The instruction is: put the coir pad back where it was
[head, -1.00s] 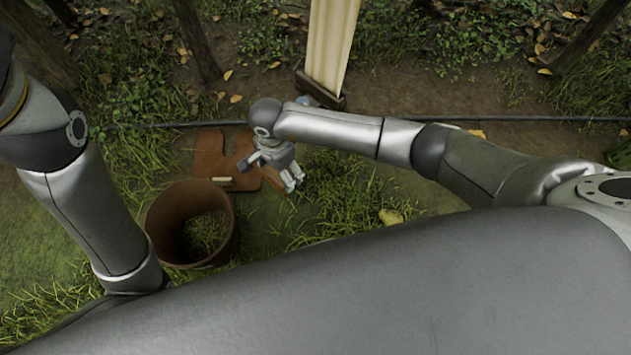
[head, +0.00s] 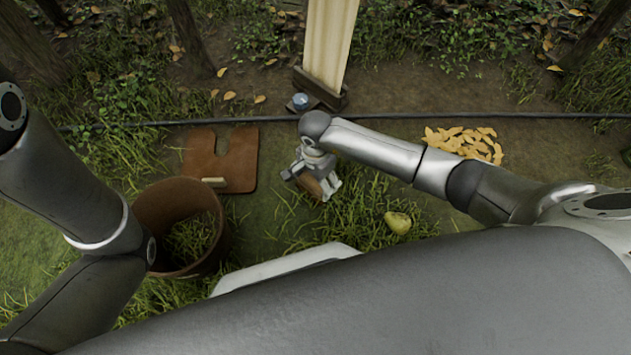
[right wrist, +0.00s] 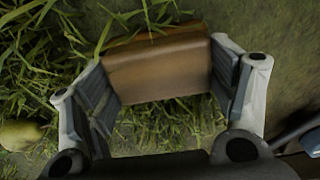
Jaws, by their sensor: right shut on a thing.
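My right gripper (head: 325,192) is shut on a brown block, which I take to be the coir pad (head: 309,184). In the right wrist view the coir pad (right wrist: 158,62) spans between the two fingers of the right gripper (right wrist: 165,85), with grass and bare soil beneath. In the head view it is over the grass, right of a flat brown mat (head: 238,172) with a slot in it. The height above the ground is hard to tell. My left arm is at the left, but its gripper is not in view.
A round brown tub (head: 150,215) stands at the left. A pale post (head: 328,45) with a dark base rises behind the right gripper, a bluish round thing (head: 300,101) beside it. A pear (head: 397,222) lies on the grass. Orange-yellow pieces (head: 463,143) lie behind my right arm. A dark hose (head: 230,123) crosses the ground.

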